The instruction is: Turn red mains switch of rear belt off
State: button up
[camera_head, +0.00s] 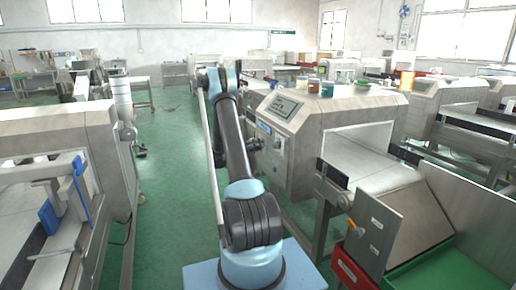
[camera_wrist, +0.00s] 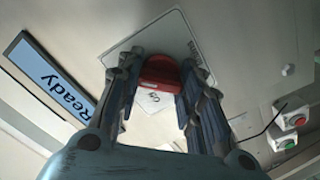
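The red mains switch (camera_wrist: 160,71) is a red rotary knob on a pale square plate on the machine's metal panel, seen in the wrist view. My gripper (camera_wrist: 162,80) has its two dark fingers spread, one on each side of the knob. The gaps between fingers and knob are small, and I cannot tell whether either finger touches it. In the head view my gripper (camera_head: 254,146) is at the front panel of the metal detector (camera_head: 310,135) right of my arm. The knob is hidden in that view.
A blue "Ready" display (camera_wrist: 52,75) is left of the knob in the wrist view. Red (camera_wrist: 296,118) and green (camera_wrist: 285,143) push buttons stick out at the right. In the head view, another machine (camera_head: 70,145) stands at the left, with green floor (camera_head: 165,190) between.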

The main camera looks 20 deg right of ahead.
jog(key=shift+w, duration=0.1)
jog(key=n, duration=0.4)
jog(key=shift+f+n, duration=0.1)
jog(key=shift+n, duration=0.3)
jog(key=n, duration=0.4)
jog(key=shift+a+n, duration=0.1)
jog(key=shift+n, duration=0.2)
jog(key=n, duration=0.4)
jog(key=shift+f, duration=0.1)
jog(key=shift+n, duration=2.2)
jog(key=o, duration=1.1)
jog(key=a, duration=1.2)
jog(key=shift+s+f, duration=0.1)
jog(key=shift+s, duration=0.1)
